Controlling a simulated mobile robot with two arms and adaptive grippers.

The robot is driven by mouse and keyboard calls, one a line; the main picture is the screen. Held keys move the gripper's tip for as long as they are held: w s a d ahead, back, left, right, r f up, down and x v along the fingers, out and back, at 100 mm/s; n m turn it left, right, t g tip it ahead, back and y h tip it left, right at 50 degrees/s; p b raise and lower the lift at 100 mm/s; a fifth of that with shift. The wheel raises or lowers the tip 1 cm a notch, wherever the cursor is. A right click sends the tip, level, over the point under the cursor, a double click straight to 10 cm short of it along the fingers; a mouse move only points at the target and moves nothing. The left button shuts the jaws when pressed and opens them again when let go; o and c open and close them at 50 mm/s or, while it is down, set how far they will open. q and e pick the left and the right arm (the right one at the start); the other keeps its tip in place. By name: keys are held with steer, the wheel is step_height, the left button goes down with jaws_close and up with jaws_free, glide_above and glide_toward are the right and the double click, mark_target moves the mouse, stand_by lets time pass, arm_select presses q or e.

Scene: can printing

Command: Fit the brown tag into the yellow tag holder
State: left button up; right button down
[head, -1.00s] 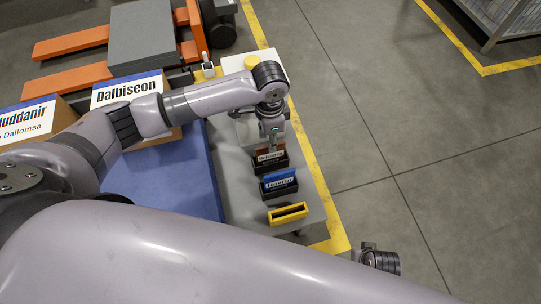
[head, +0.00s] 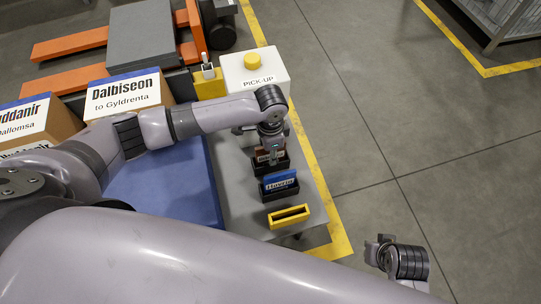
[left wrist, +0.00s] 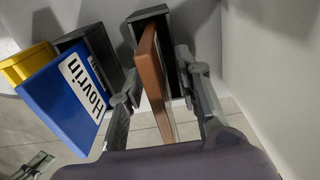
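The brown tag (left wrist: 152,75) stands in a black holder (left wrist: 150,14); in the head view, the gripper largely hides it. My left gripper (left wrist: 158,78) is open, with one finger on each side of the tag. The left finger is close to the tag, and a gap shows on the right. The left gripper also shows in the head view (head: 271,155). The yellow tag holder (head: 289,216) is empty at the near end of the grey table; its edge shows in the left wrist view (left wrist: 28,62). My right gripper (head: 378,250) is partly visible, its fingers unclear.
A blue tag (head: 280,183) lettered Hovrin sits in a black holder between the brown tag and the yellow holder. A white PICK-UP box (head: 254,72) with a yellow button stands behind. Labelled cartons (head: 155,95) stand left. The floor right is clear.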

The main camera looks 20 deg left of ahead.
arm_select(q)
steer(key=shift+c, duration=0.2)
jaws_close()
stand_by(0.4)
